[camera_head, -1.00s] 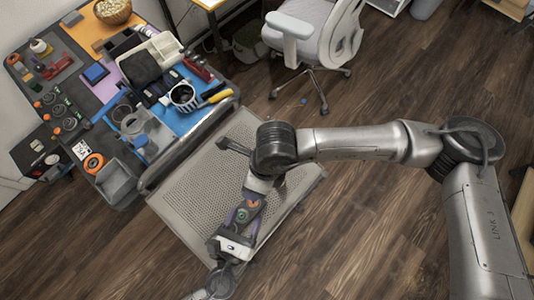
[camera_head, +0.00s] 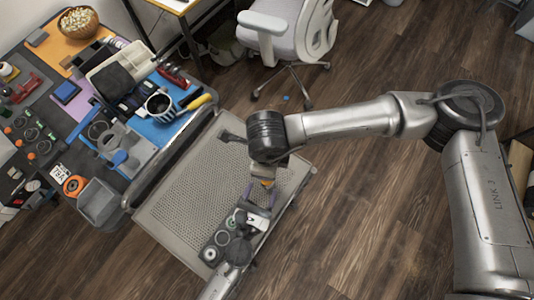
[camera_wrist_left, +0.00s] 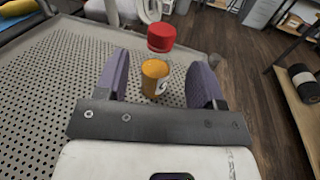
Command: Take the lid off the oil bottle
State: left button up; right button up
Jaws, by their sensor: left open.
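An orange-yellow bottle (camera_wrist_left: 154,78) stands between the two purple fingers of my left gripper (camera_wrist_left: 160,62) in the left wrist view. A red cap-like piece (camera_wrist_left: 161,37) shows just above it; I cannot tell whether the two touch. The fingers are wide apart, with room on both sides of the bottle. In the head view my left gripper (camera_head: 261,188) is low over the perforated cart top (camera_head: 185,190). Only a small orange patch (camera_head: 267,183) shows there, partly hidden by the arm above it.
A cluttered workbench (camera_head: 98,152) with tools and trays lies left of the cart. An office chair (camera_head: 285,30) stands behind. A raised rail edges the cart. Much of the cart top's left part is bare.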

aim_at(265, 183)
pick_arm(q)
jog(key=shift+x, duration=1.9)
grip_shut()
grip_release()
jog(key=b+v, duration=0.3)
jog(key=v, duration=0.9)
jog(key=shift+f, duration=0.15)
pick_arm(e)
notch_tip(265, 183, down, 3)
jog(key=shift+f, duration=0.1)
pick_arm(q)
jog(key=shift+b+v, duration=0.35)
jog(key=shift+v, duration=0.6)
jog(key=shift+c, duration=0.7)
pick_arm(e)
jog(key=shift+f, duration=0.2)
